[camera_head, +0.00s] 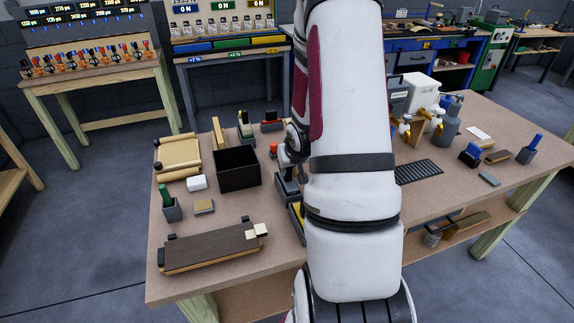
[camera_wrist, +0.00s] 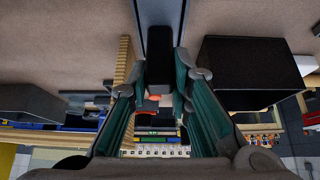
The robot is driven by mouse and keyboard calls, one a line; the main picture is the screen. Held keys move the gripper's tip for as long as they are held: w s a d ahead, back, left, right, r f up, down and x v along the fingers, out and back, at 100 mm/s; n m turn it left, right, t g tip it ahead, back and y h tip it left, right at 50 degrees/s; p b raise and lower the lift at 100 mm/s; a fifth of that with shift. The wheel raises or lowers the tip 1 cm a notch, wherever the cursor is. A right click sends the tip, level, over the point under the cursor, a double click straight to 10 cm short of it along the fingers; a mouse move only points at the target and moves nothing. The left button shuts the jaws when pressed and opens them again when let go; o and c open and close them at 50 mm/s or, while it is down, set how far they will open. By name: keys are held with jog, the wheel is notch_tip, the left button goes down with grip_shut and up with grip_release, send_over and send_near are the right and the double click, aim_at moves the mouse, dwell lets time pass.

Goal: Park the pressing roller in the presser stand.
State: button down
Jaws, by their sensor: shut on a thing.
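My gripper (camera_wrist: 168,76) is shut on a black block-like part (camera_wrist: 172,52), which looks like the handle of the pressing roller. The roller's own cylinder cannot be made out. A long dark grey piece with bluish edges (camera_wrist: 150,18) runs from behind the black part to the top of the wrist view. In the head view my gripper (camera_head: 285,158) is mostly hidden by my arm, low over the bench, with a dark grey piece (camera_head: 286,187) below it. I cannot tell which piece is the presser stand, or whether the held part touches it.
An open black box (camera_head: 237,184) stands close to the left of my gripper; it also shows in the wrist view (camera_wrist: 262,98). A veneered board (camera_head: 208,252) lies front left on the bench (camera_head: 255,232). Glue bottles (camera_head: 449,122) and a slotted black mat (camera_head: 418,171) are on the right.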

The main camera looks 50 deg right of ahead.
dwell(0.3)
jog(key=c, duration=1.4)
grip_release()
jog(key=shift+o, duration=0.2)
jog(key=shift+r, duration=0.1)
jog(key=v, duration=1.2)
